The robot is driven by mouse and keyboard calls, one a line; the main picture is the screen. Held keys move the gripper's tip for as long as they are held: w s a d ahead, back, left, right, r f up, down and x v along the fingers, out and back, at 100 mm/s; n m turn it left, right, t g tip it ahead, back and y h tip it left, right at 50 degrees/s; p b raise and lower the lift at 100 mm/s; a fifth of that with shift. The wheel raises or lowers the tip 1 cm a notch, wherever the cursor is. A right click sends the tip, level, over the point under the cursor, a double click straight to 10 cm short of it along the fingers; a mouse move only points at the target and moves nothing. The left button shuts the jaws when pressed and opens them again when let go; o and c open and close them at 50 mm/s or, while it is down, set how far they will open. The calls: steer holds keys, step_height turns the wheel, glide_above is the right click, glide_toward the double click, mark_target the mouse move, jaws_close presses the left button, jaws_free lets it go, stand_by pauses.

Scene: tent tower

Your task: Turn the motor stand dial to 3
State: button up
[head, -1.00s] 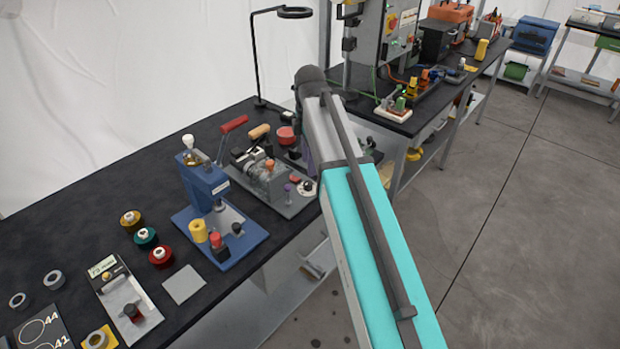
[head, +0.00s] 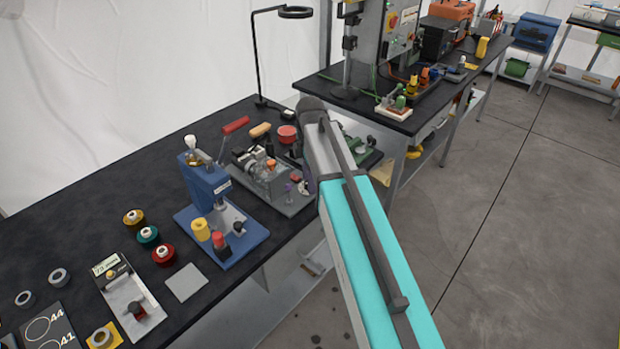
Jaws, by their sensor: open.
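A grey-based stand with a small motor-like machine (head: 262,165) sits on the dark bench, just left of my arm. I take it for the motor stand. Small knobs (head: 289,188) show at the right end of its base, close to my arm. I cannot make out a dial face or any number on it. My arm crosses the right side of the stand from my viewpoint and may cover part of it. My gripper is hidden behind or below the arm links, so its distance from the stand cannot be seen.
A blue press (head: 208,190) stands left of the stand. Coloured spools (head: 163,250) and a grey plate (head: 186,283) lie further left. A black lamp (head: 256,60) rises behind. A green-based device (head: 365,160) is partly hidden right of my arm. A second bench (head: 415,122) stands beyond.

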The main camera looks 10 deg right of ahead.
jaws_close()
